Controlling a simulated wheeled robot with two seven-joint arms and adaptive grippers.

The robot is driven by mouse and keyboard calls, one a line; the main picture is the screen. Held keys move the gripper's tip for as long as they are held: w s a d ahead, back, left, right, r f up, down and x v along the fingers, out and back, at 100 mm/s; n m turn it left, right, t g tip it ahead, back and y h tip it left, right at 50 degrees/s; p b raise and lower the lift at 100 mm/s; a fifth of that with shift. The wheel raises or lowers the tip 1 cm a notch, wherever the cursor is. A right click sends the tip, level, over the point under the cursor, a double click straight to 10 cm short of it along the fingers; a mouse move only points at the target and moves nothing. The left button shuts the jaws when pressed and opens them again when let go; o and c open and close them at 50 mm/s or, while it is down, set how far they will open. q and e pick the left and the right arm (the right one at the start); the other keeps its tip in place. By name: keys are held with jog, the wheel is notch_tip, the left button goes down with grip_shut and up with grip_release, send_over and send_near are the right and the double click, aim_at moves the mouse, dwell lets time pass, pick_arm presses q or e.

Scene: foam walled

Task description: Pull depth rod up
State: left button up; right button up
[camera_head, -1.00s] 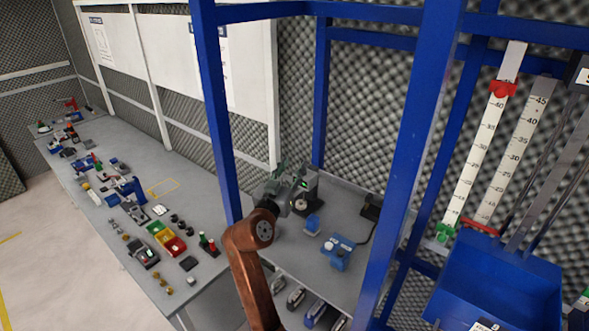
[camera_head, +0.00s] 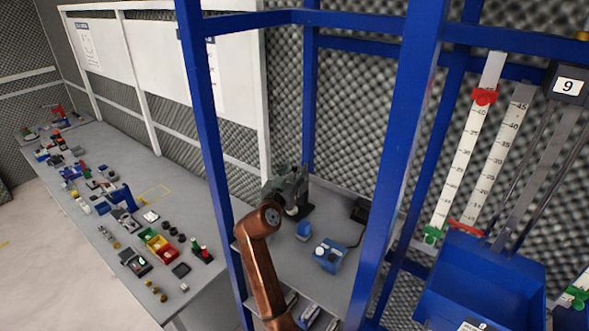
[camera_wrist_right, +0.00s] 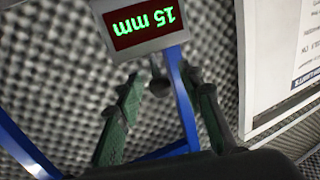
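The depth gauge shows in the right wrist view as a display box (camera_wrist_right: 140,22) that reads 15 mm upside down. Under it a short grey rod with a rounded knob (camera_wrist_right: 159,86) sits in the gap between the green fingers of my right gripper (camera_wrist_right: 166,100). The fingers are apart, and I see no contact with the knob. In the head view my right gripper (camera_head: 297,180) is at the gauge on the grey shelf of the blue frame, at the end of my copper arm. It hides most of the gauge there. My left gripper is not in view.
Blue posts (camera_head: 206,130) stand close on both sides of my right arm. A blue box (camera_head: 328,256) with a cable and a small blue item (camera_head: 303,231) are on the shelf. A long bench (camera_head: 130,215) with many small parts runs left. Ruled scales (camera_head: 465,150) and a blue bin stand right.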

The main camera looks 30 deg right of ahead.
jog(key=shift+c, duration=0.2)
grip_shut()
dwell(0.4)
